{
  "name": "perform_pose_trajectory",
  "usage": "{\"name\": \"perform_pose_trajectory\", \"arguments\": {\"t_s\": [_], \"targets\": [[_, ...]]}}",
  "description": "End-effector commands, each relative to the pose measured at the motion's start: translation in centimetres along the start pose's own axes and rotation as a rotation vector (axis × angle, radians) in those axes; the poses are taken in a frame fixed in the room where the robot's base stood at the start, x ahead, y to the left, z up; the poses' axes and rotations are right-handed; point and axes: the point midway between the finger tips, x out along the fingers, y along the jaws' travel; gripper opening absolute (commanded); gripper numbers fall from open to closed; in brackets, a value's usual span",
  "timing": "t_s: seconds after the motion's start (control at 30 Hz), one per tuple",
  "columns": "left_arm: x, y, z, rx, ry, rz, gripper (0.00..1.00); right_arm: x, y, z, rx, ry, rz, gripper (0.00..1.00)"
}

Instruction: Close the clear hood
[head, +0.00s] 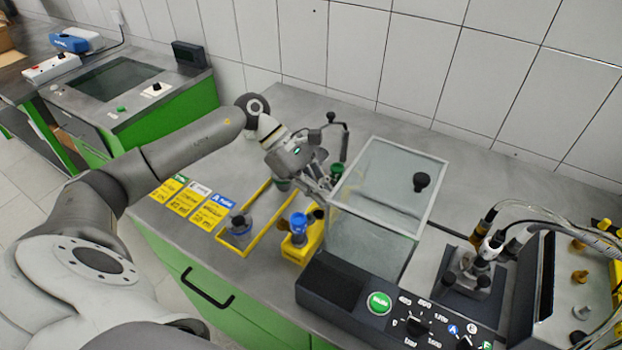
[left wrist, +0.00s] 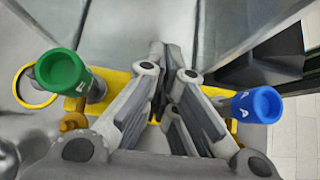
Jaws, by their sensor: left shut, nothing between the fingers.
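The clear hood (head: 372,240) is a see-through box in a pale frame, with a black knob (head: 421,183) on its upper panel. It stands on the bench behind the black control panel. I cannot tell how far its upper panel is tilted. My left gripper (head: 324,194) is at the hood's left side, away from the knob; whether it touches the hood is unclear. In the left wrist view its fingers (left wrist: 173,62) are together and empty, in front of a grey see-through panel. My right gripper is in neither view.
A green cap (head: 336,170) and a blue cap (head: 298,222) on a yellow holder (head: 300,250) flank my left gripper. The control panel (head: 345,290) has a green button (head: 379,303). A hose fixture (head: 480,265) stands right of the hood.

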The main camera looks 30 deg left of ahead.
Motion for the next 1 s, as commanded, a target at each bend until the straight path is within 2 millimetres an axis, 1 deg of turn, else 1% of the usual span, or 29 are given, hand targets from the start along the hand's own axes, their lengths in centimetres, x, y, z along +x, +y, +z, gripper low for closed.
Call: {"name": "perform_pose_trajectory", "arguments": {"t_s": [0.1, 0.47, 0.57, 0.67, 0.77, 0.87, 1.0], "targets": [[0.3, 0.0, 0.3, -0.001, -0.001, 0.0, 0.0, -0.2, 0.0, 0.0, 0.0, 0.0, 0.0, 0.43], [0.4, 0.0, 0.3, 0.0, 0.0, 0.0, 0.0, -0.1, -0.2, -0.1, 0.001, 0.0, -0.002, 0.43], [0.8, 0.0, 0.6, 0.002, -0.001, 0.0, 0.0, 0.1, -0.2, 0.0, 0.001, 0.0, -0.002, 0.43], [1.9, 0.0, 1.4, 0.005, -0.002, -0.001, 0.0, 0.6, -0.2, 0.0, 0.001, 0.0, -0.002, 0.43], [3.4, 0.0, 2.7, 0.007, -0.003, -0.002, 0.0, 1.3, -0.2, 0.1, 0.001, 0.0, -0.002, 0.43], [5.5, 0.0, 4.5, 0.009, -0.005, -0.001, 0.0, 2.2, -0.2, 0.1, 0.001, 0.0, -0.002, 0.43], [8.6, 0.0, 7.4, 0.011, -0.005, -0.002, 0.0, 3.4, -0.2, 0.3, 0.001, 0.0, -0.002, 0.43]]}}
